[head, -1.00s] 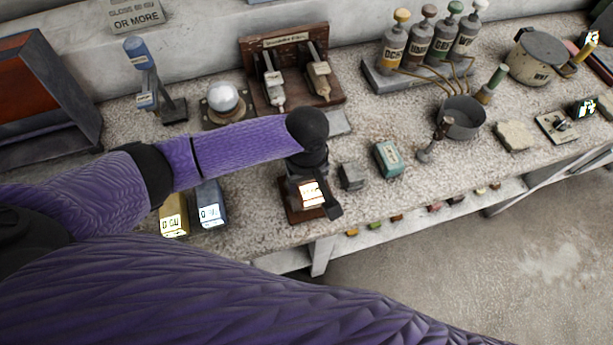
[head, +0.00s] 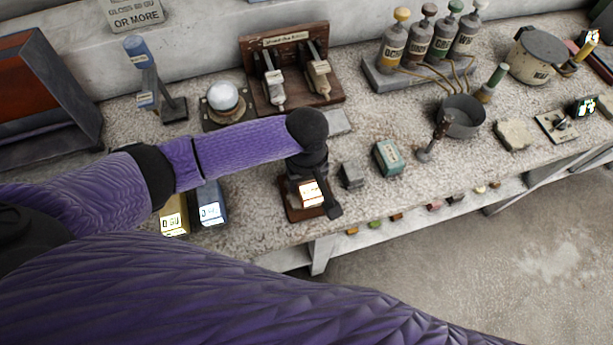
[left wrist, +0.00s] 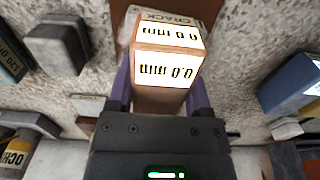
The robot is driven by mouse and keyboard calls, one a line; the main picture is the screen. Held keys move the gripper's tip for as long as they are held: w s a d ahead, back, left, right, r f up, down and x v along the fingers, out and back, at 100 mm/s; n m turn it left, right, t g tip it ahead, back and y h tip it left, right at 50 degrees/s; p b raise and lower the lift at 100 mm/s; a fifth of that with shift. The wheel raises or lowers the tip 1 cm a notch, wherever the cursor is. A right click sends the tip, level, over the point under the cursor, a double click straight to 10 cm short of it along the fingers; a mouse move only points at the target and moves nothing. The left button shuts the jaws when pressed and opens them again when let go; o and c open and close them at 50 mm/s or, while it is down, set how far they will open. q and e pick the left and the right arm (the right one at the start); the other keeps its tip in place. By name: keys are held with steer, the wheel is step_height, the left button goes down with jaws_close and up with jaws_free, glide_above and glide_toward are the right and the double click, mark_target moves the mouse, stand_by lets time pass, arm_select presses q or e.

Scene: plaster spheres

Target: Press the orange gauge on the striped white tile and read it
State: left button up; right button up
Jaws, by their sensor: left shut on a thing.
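The orange gauge (head: 311,193) is between the fingers of my left gripper (left wrist: 160,92), which is shut on it. In the left wrist view the gauge (left wrist: 168,68) shows two lit faces, both reading 0.0 mm upside down. It is over or against a dark brown base (head: 291,213) near the bench's front edge; I cannot tell whether it touches. A pale piece lettered CRACK (left wrist: 165,17) lies just beyond it in the left wrist view. I cannot make out a striped white tile; the gauge and gripper hide what is underneath. My right gripper is not in view.
A yellow gauge (head: 173,222) and a blue gauge (head: 210,205) stand left of the gripper. A grey block (head: 351,175) and a teal block (head: 388,157) sit to its right. A white dome (head: 222,98) and a wooden stand (head: 331,84) are behind my arm.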

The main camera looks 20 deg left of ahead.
arm_select(q)
steer(key=shift+s+f, duration=0.1)
stand_by(1.0)
steer(key=shift+p, duration=0.3)
step_height(320, 180, up, 7)
steer(key=p, duration=0.8)
steer(key=shift+p, duration=0.4)
stand_by(0.7)
